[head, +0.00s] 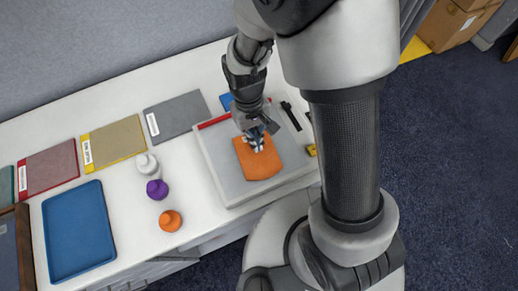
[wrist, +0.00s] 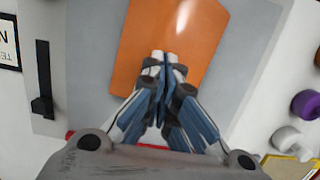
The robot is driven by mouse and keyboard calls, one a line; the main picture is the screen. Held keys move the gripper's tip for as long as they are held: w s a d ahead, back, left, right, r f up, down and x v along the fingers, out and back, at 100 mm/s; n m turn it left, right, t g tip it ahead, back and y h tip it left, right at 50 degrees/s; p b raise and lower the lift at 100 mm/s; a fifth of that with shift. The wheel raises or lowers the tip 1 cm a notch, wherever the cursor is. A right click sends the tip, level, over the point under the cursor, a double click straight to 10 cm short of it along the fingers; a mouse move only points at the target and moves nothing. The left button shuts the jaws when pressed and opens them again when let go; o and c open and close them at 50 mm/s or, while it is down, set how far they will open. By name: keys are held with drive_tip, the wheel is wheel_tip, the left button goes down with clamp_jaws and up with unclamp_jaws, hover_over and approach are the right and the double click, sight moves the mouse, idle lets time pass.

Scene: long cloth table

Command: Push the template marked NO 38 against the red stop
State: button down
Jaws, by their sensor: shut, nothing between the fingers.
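An orange template (head: 262,168) lies flat on a grey board (head: 225,175); no NO 38 mark is readable on it. In the wrist view the template (wrist: 140,35) reaches under my fingertips. The red stop (head: 213,121) runs along the board's back edge, with grey board between it and the template. Small parts of the stop (wrist: 70,135) show beside my gripper in the wrist view. My gripper (head: 256,146) is shut and empty, fingers pointing down at the template's end nearer the stop. My gripper (wrist: 163,58) covers that edge; I cannot tell if it touches.
A black bar (head: 291,116) lies right of the stop. White, purple (head: 157,189) and orange (head: 170,220) bottles stand left of the board, near a blue tray (head: 75,230). Several labelled folders (head: 113,143) line the back. A partly cut-off label (wrist: 8,45) shows in the wrist view.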

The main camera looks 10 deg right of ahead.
sight(260, 156)
drive_tip(key=s, duration=0.2)
drive_tip(key=shift+s+d, duration=0.4)
drive_tip(key=shift+f+b, duration=0.55)
drive_tip(key=shift+w+f, duration=0.1)
drive_tip(key=shift+f, duration=0.1)
drive_tip(key=shift+f, duration=0.1)
drive_tip(key=w, duration=0.2)
drive_tip(key=w+a+p, duration=0.1)
drive_tip(key=w, duration=0.2)
drive_tip(key=w+a, duration=0.1)
drive_tip(key=w, duration=0.2)
drive_tip(key=shift+a, duration=0.15)
drive_tip(key=shift+p, duration=0.3)
